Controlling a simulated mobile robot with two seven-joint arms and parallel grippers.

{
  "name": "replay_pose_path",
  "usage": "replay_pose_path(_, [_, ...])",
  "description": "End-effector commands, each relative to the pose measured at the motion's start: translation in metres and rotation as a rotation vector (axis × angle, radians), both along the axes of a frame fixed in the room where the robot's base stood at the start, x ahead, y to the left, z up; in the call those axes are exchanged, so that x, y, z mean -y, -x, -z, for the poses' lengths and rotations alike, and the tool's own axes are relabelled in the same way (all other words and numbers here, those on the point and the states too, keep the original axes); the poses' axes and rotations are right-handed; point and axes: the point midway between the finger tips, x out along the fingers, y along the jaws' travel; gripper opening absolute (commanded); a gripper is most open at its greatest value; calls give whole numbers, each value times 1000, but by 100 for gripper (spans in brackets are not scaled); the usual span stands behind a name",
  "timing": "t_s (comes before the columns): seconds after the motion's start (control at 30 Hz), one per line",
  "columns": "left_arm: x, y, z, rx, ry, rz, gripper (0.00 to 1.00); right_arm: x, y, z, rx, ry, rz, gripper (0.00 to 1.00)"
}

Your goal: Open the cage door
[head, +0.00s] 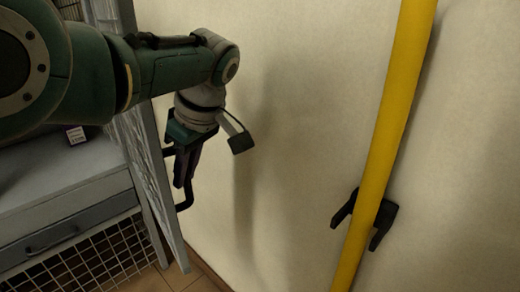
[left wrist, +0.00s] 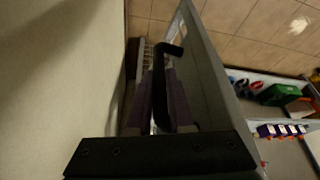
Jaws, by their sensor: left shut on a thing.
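The cage door (head: 152,187) is a grey framed mesh panel at the left of the head view, seen nearly edge-on. Its black bar handle (head: 187,203) is on the side facing the wall. The handle also shows in the left wrist view (left wrist: 159,85), running between the fingers. My left gripper (head: 186,170) is shut on the handle, its dark purple fingers partly hiding it. In the left wrist view the fingers (left wrist: 160,95) lie either side of the bar, and the door's frame (left wrist: 213,70) runs along their right. My right gripper is not in view.
A grey bench with a drawer (head: 60,232) stands left of the door, above wire mesh (head: 85,258). A yellow pole (head: 392,120) hangs in a black wall bracket (head: 365,215) at right. A green box (left wrist: 277,94) sits beyond the door. Bare wall lies between door and pole.

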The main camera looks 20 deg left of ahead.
Motion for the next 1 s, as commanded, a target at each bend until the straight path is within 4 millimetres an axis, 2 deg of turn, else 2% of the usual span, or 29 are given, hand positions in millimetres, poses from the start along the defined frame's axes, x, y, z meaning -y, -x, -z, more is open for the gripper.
replay_pose_path(0.47, [-2, 0, 1, -1, -3, 1, 0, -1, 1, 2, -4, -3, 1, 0])
replay_pose_path(0.5, [-2, 0, 1, -1, -3, 1, 24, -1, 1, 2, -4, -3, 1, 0])
replay_pose_path(0.57, [-2, 0, 1, -1, -3, 1, 31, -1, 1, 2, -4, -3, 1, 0])
replay_pose_path(0.83, [-1, 0, -1, 0, -2, 1, 32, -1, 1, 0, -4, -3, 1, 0])
replay_pose_path(1.0, [6, 0, -24, 2, -1, 2, 32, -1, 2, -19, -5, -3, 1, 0])
